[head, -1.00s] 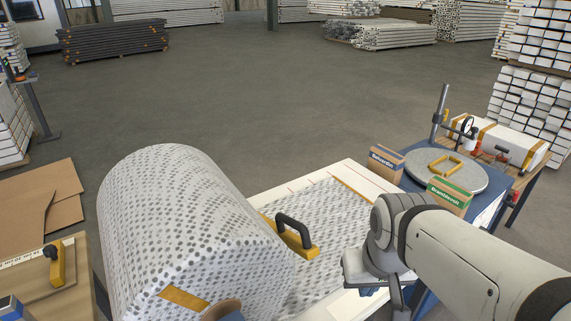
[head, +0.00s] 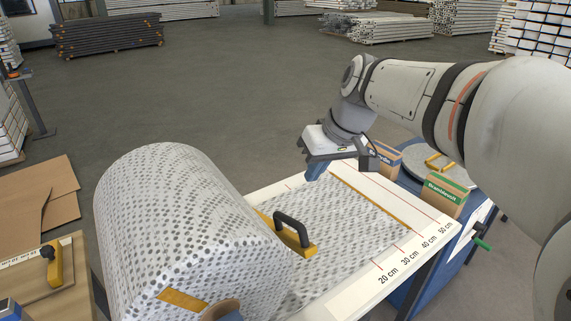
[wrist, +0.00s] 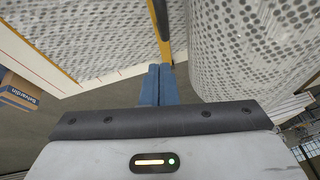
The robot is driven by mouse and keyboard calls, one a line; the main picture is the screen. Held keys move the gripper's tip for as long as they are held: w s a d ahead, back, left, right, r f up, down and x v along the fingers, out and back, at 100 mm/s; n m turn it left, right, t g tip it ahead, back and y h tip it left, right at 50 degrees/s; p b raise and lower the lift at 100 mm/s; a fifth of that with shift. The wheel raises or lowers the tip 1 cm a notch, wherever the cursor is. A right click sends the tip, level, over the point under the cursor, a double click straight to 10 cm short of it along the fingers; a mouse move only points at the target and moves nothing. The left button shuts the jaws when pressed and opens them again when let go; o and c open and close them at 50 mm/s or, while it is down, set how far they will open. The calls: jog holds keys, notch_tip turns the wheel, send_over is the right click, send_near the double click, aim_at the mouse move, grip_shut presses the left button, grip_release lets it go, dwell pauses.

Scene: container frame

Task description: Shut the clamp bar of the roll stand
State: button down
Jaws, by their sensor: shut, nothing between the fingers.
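The clamp bar (head: 302,247) is yellow with a black arched handle (head: 290,228). It lies across the dotted sheet just right of the big dotted roll (head: 170,220); I cannot tell whether it touches the sheet. In the wrist view the bar (wrist: 164,40) runs upward beyond the fingertips, beside the roll (wrist: 250,50). My gripper (head: 315,170) is shut and empty, its blue fingers pointing down near the far edge of the table. In the wrist view the closed fingers (wrist: 158,70) seem near the bar's end, with the gap unclear.
The white table (head: 345,300) has centimetre marks along its near edge. Two cardboard boxes, one labelled Bramblevolt (head: 443,193), stand at the right by a round grey plate (head: 415,152). A side table (head: 70,295) with a yellow-handled tool stands at left.

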jog(key=w, duration=0.1)
send_over(285, 216)
jog(key=d, duration=0.1)
notch_tip(285, 216, down, 8)
jog(key=shift+s+d+f+n+y+p, duration=0.1)
jog(key=shift+f+n+y+p, duration=0.1)
jog(key=shift+f, duration=0.35)
jog(key=shift+s+d+f+n+y+p, duration=0.1)
jog(key=shift+f+p, duration=0.05)
jog(key=shift+f, duration=0.35)
jog(key=shift+s+f, duration=0.35)
jog(key=shift+f, duration=0.35)
